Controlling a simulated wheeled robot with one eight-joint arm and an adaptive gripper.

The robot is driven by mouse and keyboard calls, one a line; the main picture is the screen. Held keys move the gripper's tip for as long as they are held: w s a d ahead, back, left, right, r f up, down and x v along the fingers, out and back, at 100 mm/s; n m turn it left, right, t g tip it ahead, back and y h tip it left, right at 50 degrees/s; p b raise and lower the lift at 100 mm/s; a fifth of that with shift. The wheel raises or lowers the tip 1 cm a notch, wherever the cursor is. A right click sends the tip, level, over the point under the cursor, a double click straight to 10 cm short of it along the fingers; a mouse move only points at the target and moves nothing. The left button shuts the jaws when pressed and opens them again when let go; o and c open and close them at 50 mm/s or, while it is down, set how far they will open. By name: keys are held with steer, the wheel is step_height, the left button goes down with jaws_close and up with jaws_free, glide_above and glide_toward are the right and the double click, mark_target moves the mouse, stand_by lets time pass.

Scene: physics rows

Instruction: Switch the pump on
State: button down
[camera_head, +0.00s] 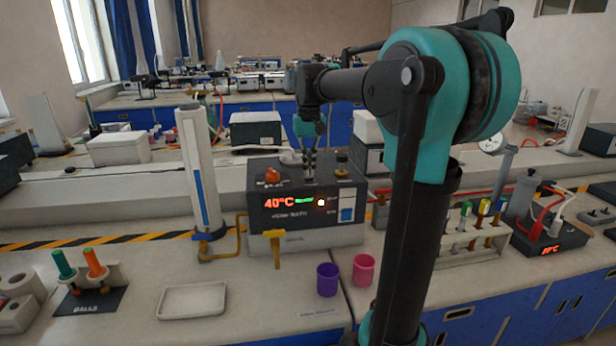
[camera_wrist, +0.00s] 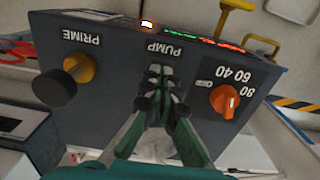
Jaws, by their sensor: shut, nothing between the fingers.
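The dark grey bath unit (camera_head: 262,192) stands on the bench with a red 40°C display (camera_head: 279,203) and a green bar. A small whitish light (camera_head: 320,202) glows beside them; a lit lamp (camera_wrist: 148,26) also shows near the PUMP label in the wrist view. The PUMP label (camera_wrist: 164,49) is on the unit's top panel. My gripper (camera_wrist: 157,76) is shut and empty, its fingertips at the panel just below this label. The fingers hide the pump switch, so its position cannot be told. In the head view my gripper (camera_head: 310,160) points down over the unit's top.
An orange dial (camera_wrist: 226,101) and a black PRIME knob (camera_wrist: 54,88) with a yellow collar flank my fingers. A yellow tap (camera_head: 276,246) sticks out in front. Purple (camera_head: 327,280) and pink (camera_head: 363,270) cups and a white tray (camera_head: 192,301) stand on the bench.

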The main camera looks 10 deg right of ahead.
mark_target(309, 178)
steer(key=shift+f, duration=0.6)
stand_by(0.3)
steer(key=shift+r, duration=3.55)
steer(key=shift+s, duration=0.1)
